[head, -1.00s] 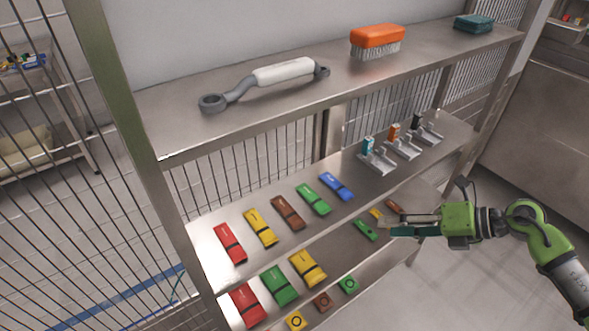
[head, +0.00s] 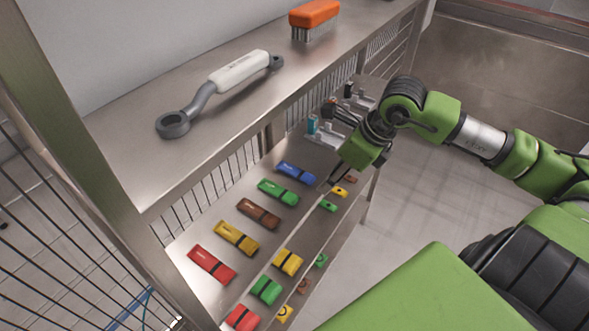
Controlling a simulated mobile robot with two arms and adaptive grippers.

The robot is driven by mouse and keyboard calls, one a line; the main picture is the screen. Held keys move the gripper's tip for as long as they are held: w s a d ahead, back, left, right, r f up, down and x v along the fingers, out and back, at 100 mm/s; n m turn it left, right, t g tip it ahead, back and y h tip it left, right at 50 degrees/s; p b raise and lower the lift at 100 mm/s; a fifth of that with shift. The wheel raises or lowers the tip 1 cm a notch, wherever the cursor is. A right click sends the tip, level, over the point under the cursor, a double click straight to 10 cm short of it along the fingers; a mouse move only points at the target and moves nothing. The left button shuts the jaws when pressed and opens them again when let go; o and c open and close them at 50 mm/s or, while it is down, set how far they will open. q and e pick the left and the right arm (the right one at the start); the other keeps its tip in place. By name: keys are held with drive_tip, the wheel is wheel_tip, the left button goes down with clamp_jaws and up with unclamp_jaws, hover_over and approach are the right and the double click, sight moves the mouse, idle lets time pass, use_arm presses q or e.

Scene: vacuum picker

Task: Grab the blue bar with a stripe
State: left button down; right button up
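The blue bar (head: 293,170) with a dark stripe lies flat on the middle shelf, at the far end of a row of striped bars. My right gripper (head: 333,180) comes in from the right and points down and left. Its fingertips are just to the right of the blue bar, apart from it in the picture. The fingers are small and dark here, so I cannot tell whether they are open or shut. My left gripper is not in view.
Green (head: 278,192), brown (head: 258,212), yellow (head: 236,238) and red (head: 211,264) bars share the row. More pieces lie on the lower shelf. The upper shelf (head: 165,190) overhangs, holding a grey-white handle (head: 238,71) and an orange brush (head: 314,15). Small metal holders (head: 322,132) stand beyond the bar.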

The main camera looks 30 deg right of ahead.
sight(296, 171)
drive_tip(key=shift+w+a+r+p, duration=0.1)
drive_tip(key=shift+w+a+p, duration=0.25)
drive_tip(key=shift+w, duration=0.3)
drive_tip(key=shift+w+a+p, duration=0.2)
drive_tip(key=shift+w+p, duration=0.25)
drive_tip(key=shift+w, duration=0.25)
drive_tip(key=shift+w+a+r+p, duration=0.1)
drive_tip(key=shift+w+a+p, duration=0.25)
drive_tip(key=shift+w, duration=0.3)
drive_tip(key=shift+w+a+f+p, duration=0.2)
drive_tip(key=shift+w+p, duration=0.1)
drive_tip(key=shift+w, duration=0.3)
drive_tip(key=shift+w+a+r, duration=0.1)
drive_tip(key=shift+w, duration=0.1)
drive_tip(key=shift+w+a+r+p, duration=0.1)
drive_tip(key=shift+w+a+p, duration=0.2)
drive_tip(key=shift+w, duration=0.2)
drive_tip(key=shift+w+a+p, duration=0.15)
drive_tip(key=shift+w+p, duration=0.25)
drive_tip(key=shift+w, duration=0.1)
drive_tip(key=x, duration=0.2)
drive_tip(key=shift+w+f, duration=0.15)
drive_tip(key=shift+f, duration=0.15)
drive_tip(key=shift+w+f, duration=0.15)
drive_tip(key=shift+f, duration=0.25)
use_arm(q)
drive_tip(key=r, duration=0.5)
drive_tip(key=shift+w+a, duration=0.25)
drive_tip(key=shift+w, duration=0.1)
